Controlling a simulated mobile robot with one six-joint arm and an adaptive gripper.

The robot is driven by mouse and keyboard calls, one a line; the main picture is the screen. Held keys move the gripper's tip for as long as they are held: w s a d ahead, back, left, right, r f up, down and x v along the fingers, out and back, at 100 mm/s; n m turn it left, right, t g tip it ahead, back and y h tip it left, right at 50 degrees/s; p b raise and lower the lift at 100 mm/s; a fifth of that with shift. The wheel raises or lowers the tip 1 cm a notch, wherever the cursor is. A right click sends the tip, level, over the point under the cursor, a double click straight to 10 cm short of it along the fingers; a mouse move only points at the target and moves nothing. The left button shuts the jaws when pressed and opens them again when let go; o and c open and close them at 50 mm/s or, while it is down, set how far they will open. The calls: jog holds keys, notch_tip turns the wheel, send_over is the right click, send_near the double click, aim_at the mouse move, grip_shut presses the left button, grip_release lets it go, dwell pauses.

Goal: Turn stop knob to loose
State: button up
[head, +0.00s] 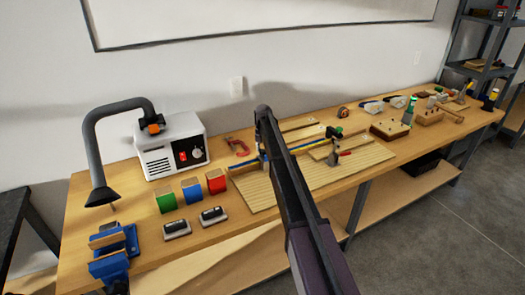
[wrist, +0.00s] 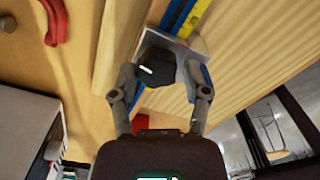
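The stop knob (wrist: 157,68) is black with a short white mark. In the wrist view it sits on a grey metal plate (wrist: 186,50) beside a blue and yellow rail (wrist: 183,15). My gripper (wrist: 166,78) is open, with one finger on each side of the knob. The left finger looks close to the knob and a gap shows on the right; contact cannot be told. In the head view my arm reaches over the ribbed wooden board (head: 258,193), and the gripper and knob are mostly hidden there.
A red clamp (head: 238,147) lies behind the board. Left are a white machine (head: 160,163) with a grey hose, coloured blocks (head: 192,190) and a blue vise (head: 110,262). A red-handled tool (head: 341,155) lies right on the board. Several tools stand farther right.

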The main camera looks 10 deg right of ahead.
jog(key=shift+w, duration=0.1)
dwell(0.5)
jog(key=shift+m, duration=0.4)
